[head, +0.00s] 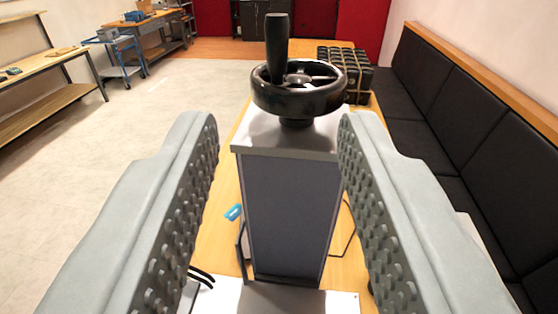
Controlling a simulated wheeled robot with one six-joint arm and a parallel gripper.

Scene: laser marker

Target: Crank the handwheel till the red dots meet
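A black handwheel (299,98) sits flat on top of a grey column (288,215) with a pale top plate, straight ahead. Its upright black crank handle (277,47) stands on the wheel's far left side. My gripper (278,125) is open and empty. Its two grey studded fingers show left and right, with the column between them in the picture. The handwheel appears beyond the fingertips and I see no contact. The red dots are not visible in this view.
The column stands on a wooden table (228,190) with a small blue object (233,212) and black cables. A strapped black case (345,78) lies behind. A black padded bench (440,95) runs along the right. Workbenches (45,85) stand left, with open floor (180,90) between.

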